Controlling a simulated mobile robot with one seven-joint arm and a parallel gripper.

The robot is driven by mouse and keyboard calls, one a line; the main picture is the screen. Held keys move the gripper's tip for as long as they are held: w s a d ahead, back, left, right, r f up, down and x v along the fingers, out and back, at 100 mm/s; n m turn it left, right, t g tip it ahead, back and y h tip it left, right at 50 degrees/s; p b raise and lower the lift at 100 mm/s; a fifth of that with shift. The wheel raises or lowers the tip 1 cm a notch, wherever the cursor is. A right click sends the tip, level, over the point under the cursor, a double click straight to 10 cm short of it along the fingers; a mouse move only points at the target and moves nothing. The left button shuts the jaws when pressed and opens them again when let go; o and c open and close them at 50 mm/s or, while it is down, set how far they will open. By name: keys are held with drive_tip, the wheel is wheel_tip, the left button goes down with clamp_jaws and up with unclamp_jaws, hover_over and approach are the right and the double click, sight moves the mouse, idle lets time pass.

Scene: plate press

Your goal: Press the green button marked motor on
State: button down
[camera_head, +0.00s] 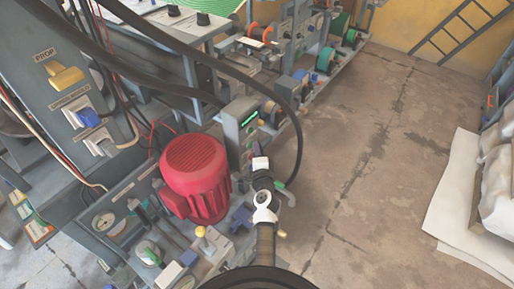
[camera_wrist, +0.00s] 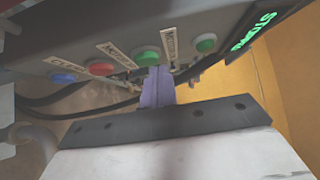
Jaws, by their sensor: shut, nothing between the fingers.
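In the wrist view a dark panel carries a row of buttons. One green button (camera_wrist: 147,57) is in the middle and another green button (camera_wrist: 206,43) is to its right. My gripper (camera_wrist: 156,72) is shut and empty. Its fingertips are right at the middle green button; I cannot tell whether they touch it.
A red button (camera_wrist: 100,67) and a blue button (camera_wrist: 62,77) are left of the green ones. A lit green display (camera_wrist: 252,33) is at the right. A red motor (camera_head: 195,168) stands close left of my arm.

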drive_tip(key=shift+w+a, duration=0.15)
drive_tip(key=shift+a, duration=0.05)
